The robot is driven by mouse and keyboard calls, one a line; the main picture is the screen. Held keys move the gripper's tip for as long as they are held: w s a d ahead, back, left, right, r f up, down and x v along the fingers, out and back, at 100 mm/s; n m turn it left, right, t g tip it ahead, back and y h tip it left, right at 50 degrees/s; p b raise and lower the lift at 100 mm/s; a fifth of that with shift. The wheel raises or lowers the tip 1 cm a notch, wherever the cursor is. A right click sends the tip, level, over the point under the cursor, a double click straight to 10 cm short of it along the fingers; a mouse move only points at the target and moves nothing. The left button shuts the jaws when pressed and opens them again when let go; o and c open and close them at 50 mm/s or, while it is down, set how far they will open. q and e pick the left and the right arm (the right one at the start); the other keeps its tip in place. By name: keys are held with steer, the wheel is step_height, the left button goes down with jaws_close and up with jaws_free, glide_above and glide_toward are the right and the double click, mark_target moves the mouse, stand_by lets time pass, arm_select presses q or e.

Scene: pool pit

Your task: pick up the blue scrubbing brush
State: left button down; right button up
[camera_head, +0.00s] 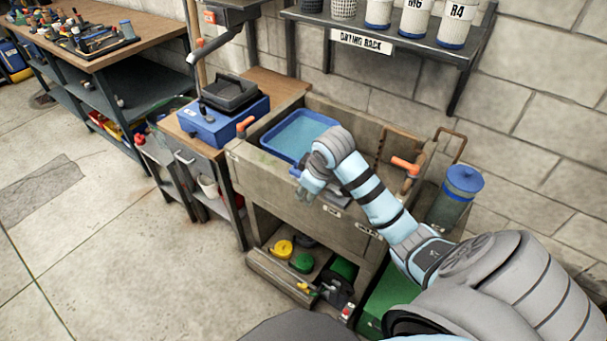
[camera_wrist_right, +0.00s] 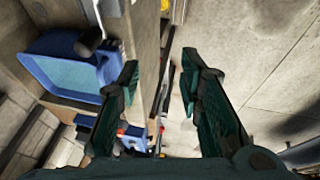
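I cannot make out the blue scrubbing brush for certain in either view. A blue tub (camera_head: 270,146) of light blue water sits in the stone sink (camera_head: 250,165); the tub also shows at the left of the right wrist view (camera_wrist_right: 75,93). My right gripper (camera_head: 302,190) is over the sink's front edge, beside the tub. In the right wrist view (camera_wrist_right: 160,62) its two dark green fingers are apart, with nothing held between them. A dark rounded thing (camera_wrist_right: 90,42) is by the tub's near side; what it is I cannot tell. My left gripper is out of view.
A blue box with a black tray (camera_head: 232,95) is on the counter left of the sink. Orange-handled pipes (camera_head: 405,166) and a blue-lidded canister (camera_head: 462,183) are at its right. A drying rack (camera_head: 400,35) hangs above. Open floor (camera_head: 110,240) lies left.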

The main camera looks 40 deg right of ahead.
glide_toward(294, 172)
steer(key=shift+t, duration=0.3)
steer(key=d+f+b, duration=0.2)
steer(key=f, duration=0.1)
steer(key=w+d+f+b, duration=0.1)
steer(key=f, duration=0.1)
steer(key=shift+f, duration=0.15)
jaws_close()
